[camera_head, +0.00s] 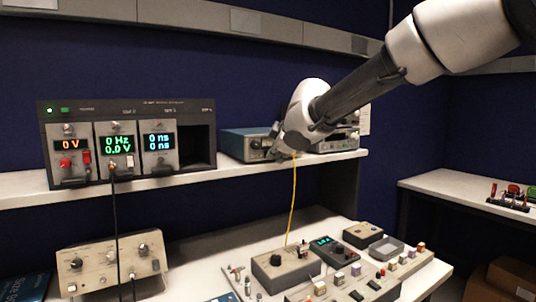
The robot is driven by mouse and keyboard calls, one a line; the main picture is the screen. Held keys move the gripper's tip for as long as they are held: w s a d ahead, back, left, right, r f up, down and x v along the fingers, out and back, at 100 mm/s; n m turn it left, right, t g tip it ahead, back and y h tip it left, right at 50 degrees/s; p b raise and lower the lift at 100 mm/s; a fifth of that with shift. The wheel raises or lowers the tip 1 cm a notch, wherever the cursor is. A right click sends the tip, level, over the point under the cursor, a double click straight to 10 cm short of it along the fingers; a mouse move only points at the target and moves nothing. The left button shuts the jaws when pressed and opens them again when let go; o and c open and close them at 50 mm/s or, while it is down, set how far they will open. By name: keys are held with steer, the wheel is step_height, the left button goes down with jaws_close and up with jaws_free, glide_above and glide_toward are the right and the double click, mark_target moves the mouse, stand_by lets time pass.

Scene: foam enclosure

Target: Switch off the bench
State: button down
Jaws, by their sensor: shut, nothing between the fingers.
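The bench rack (184,105) stands on the upper shelf at the left. Its three modules have lit displays: red "0 V" (69,144), green "0 Hz, 0.0 V" (118,144) and blue "0 ns, 0 ns" (159,141). Small green lights (57,110) glow at its top left. A red switch (64,163) sits on the left module and a pale switch (130,161) on the middle one. My gripper (273,139) is shut and empty, mostly hidden by my wrist, in front of a blue-grey instrument (234,146) right of the rack. Contact cannot be told.
A black cable (116,215) hangs from the middle module past a beige box (85,269). A yellow cable (292,205) hangs below my wrist to a control box (280,268) on the lower table. A small lit device (333,250) and several small parts lie there. A side table (450,185) stands right.

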steer(key=shift+f, duration=0.1)
steer(key=shift+s+d+f, duration=0.1)
steer(key=shift+s+d, duration=0.25)
steer(key=shift+s, duration=0.2)
steer(key=s+d, duration=0.2)
steer(key=s, duration=0.2)
steer(key=shift+d+f, duration=0.25)
steer(key=shift+d, duration=0.15)
steer(key=shift+s, duration=0.1)
